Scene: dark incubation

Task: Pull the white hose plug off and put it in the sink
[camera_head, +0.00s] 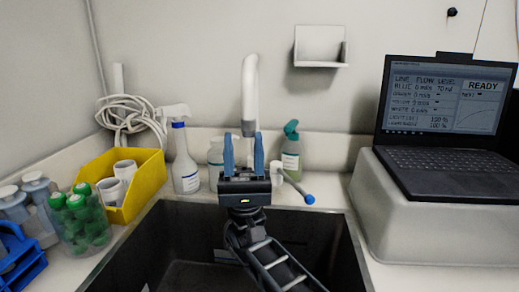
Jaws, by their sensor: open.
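My gripper (244,138) is open, its two blue fingers pointing up and away over the far side of the sink. The lower end of a curved white spout or hose (249,85) shows between or just behind the fingertips; I cannot tell whether they touch. I cannot make out a separate white hose plug for certain; the gripper may hide it. The dark sink (335,245) lies below my gripper and arm, which cover part of its inside.
A spray bottle (184,160), a yellow bin (148,185) and green-capped tubes (85,222) stand left. A green-topped bottle (291,155) and a blue-tipped rod (298,188) are right of the gripper. A laptop (440,160) sits on a white block (430,225).

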